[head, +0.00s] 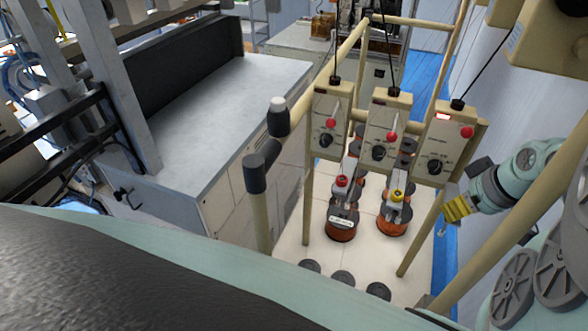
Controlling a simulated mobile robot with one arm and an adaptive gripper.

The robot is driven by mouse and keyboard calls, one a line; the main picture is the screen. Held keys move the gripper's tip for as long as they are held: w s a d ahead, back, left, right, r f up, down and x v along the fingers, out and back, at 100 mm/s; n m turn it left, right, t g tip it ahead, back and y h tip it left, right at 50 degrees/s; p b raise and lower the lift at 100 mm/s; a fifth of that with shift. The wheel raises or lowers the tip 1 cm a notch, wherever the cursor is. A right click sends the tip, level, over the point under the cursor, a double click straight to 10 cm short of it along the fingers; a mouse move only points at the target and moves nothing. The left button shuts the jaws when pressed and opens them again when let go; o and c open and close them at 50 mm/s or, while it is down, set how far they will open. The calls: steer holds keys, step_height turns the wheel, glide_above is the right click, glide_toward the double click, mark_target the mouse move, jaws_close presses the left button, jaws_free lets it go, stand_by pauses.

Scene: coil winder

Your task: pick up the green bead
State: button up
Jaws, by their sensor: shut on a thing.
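My gripper (444,230) is at the right in the head view, at the end of my pale teal arm, with a yellow part just above its tips. It points down and left, beside the lower right of the beige frame. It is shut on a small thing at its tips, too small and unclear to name. I cannot make out a green bead anywhere in this view.
Three beige control boxes (388,122) with red knobs hang on the beige tube frame (308,190), left of my gripper. Copper-coloured spools (342,232) stand below them on a pale base. A grey machine cabinet (215,100) stands left. Blue floor shows beside the base.

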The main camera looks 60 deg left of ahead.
steer(key=shift+w+r+b, duration=0.15)
steer(key=shift+r+b, duration=0.45)
steer(key=shift+r, duration=0.05)
steer(key=shift+b+v, duration=0.5)
steer(key=shift+v, duration=0.35)
steer(key=s+d+b, duration=0.1)
steer(key=d+b, duration=0.1)
steer(key=d, duration=0.6)
steer(key=s+d+b, duration=0.2)
steer(key=d, duration=0.7)
steer(key=shift+s, duration=0.3)
steer(key=shift+w+f, duration=0.1)
